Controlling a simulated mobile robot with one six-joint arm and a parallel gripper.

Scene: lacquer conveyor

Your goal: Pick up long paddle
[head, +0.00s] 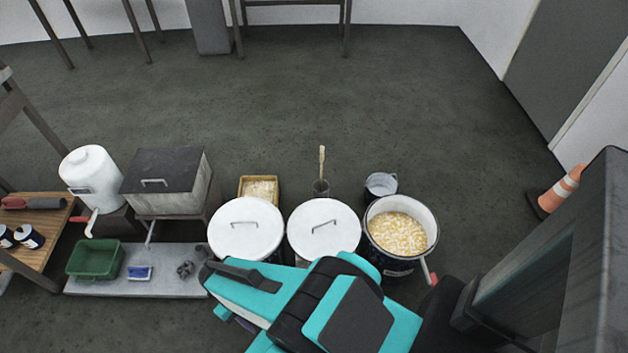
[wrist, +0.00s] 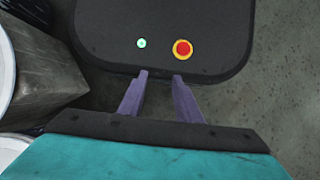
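A wooden paddle (head: 322,160) stands upright in a small dark container (head: 320,187) behind the white-lidded pots in the head view. Only its upper part shows; the lower end is hidden in the container. My gripper shows in the wrist view (wrist: 158,98) with two purple fingers apart and nothing between them. In the head view my teal arm fills the lower middle, in front of the pots and well apart from the paddle. The paddle is not in the wrist view.
Two white-lidded pots (head: 246,230) (head: 322,228) and an open pot of yellowish pieces (head: 397,232) stand between my arm and the paddle. A tan tray (head: 258,188) and a metal bucket (head: 381,185) flank the paddle. Floor behind is clear.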

